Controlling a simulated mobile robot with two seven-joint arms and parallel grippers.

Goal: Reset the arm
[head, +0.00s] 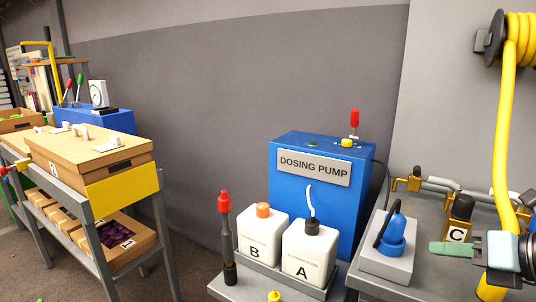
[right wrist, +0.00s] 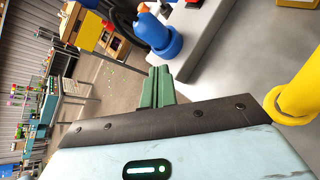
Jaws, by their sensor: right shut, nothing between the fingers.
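My right gripper (head: 436,249) comes in from the right edge in the head view, with green fingers pointing left. It is shut and holds nothing. It is above the grey bench on the right, close to the black-and-brass part marked C (head: 457,220) and to the right of the blue plug (head: 393,236). In the right wrist view the green fingers (right wrist: 157,86) are together, with the blue plug (right wrist: 162,40) beyond them. My left gripper is in neither view.
A yellow hose (head: 508,130) hangs from a reel close to my right arm. A blue dosing pump box (head: 318,205) stands behind white canisters B (head: 262,240) and A (head: 308,250). A bench with wooden crates (head: 90,160) is at left, with open floor before it.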

